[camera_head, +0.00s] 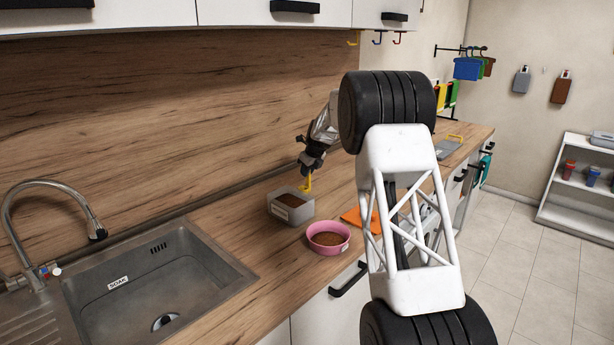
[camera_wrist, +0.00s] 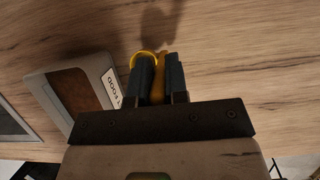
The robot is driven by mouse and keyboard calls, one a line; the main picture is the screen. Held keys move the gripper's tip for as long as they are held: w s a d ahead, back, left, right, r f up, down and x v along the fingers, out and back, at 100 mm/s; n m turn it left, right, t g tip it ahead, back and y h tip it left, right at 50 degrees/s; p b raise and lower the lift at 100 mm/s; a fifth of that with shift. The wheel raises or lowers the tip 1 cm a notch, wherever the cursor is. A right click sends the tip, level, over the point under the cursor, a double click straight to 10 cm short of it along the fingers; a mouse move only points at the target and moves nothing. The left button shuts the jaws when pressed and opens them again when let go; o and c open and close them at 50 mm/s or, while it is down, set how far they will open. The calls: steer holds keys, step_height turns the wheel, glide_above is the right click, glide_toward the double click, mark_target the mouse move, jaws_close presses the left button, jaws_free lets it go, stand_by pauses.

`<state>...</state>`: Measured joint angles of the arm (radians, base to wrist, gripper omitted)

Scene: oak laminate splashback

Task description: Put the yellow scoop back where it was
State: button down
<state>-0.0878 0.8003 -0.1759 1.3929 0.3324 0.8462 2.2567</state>
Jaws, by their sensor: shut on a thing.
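My gripper (camera_head: 309,166) is shut on the yellow scoop (camera_head: 306,183). In the head view the scoop hangs below the fingers, at the back right edge of a grey container (camera_head: 276,210) of brown food. In the wrist view the scoop (camera_wrist: 161,76) sits between my two dark fingers (camera_wrist: 159,62), its round yellow part showing past the left finger. There the container (camera_wrist: 108,68), labelled FOOD, lies to the left of the fingers. The scoop's height above the counter is hard to tell.
A pink bowl (camera_head: 342,246) of brown food stands in front of the container, with an orange cloth (camera_head: 354,219) to its right. Yellow (camera_head: 352,43), blue (camera_head: 377,40) and red (camera_head: 398,39) hooks hang under the cabinet. The sink (camera_head: 235,285) is at left.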

steer(key=shift+f, duration=0.9)
steer(key=shift+f, duration=0.1)
steer(key=c, duration=1.1)
jaws_free()
steer(key=shift+v, duration=6.05)
